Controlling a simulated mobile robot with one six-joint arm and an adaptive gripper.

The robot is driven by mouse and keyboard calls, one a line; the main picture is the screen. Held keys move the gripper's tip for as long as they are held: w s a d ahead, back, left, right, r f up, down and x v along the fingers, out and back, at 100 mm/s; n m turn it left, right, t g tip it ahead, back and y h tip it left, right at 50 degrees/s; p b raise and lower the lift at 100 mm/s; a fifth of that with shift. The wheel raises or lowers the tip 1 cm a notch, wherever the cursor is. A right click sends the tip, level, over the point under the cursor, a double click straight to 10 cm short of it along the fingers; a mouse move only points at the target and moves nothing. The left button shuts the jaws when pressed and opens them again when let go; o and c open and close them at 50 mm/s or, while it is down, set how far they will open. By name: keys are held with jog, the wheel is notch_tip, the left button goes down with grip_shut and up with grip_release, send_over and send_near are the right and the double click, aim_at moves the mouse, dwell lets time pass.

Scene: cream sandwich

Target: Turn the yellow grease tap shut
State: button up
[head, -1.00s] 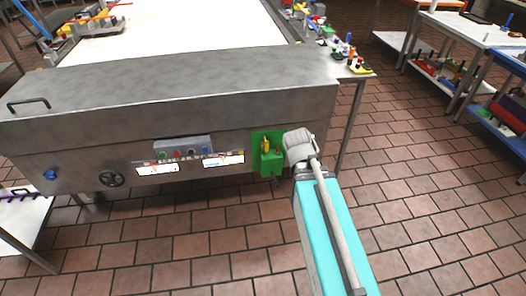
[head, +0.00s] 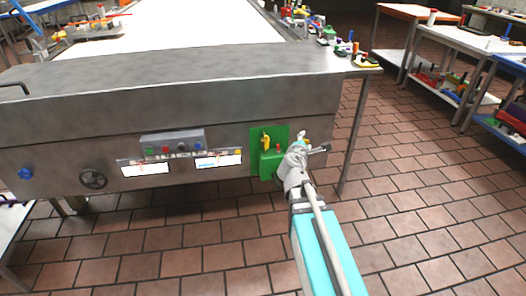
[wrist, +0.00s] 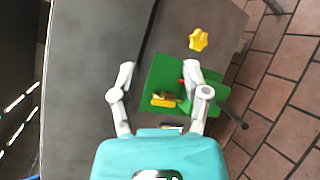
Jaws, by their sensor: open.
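A green panel (head: 256,148) is on the right of the steel machine's front, with an upright yellow lever (head: 266,141) and a small red part. The wrist view shows the panel (wrist: 190,72), the yellow lever (wrist: 163,101) and a separate yellow star-shaped knob (wrist: 198,40) beyond the panel. I cannot tell which yellow part is the grease tap. My gripper (head: 298,148) is in front of the panel's right side and hides part of it. In the wrist view my gripper (wrist: 158,69) is open, its fingers spread over the panel, with nothing held. Contact cannot be told.
The machine front also has a black handwheel (head: 93,179), a blue knob (head: 25,173) and a button box (head: 172,143). A dark handle (wrist: 235,115) sticks out beside the panel. Shelved tables (head: 455,60) stand at the right. The tiled floor (head: 420,180) between is clear.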

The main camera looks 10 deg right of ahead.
jog(key=w+a+f+n+t+y+b, duration=0.4)
jog(key=a+f+n+y+b, duration=0.4)
jog(key=n, duration=1)
notch_tip(320, 180, down, 2)
jog(key=a+b, duration=0.2)
jog(key=b, duration=0.2)
jog(key=shift+w+f, duration=0.15)
jog(key=shift+f, duration=0.1)
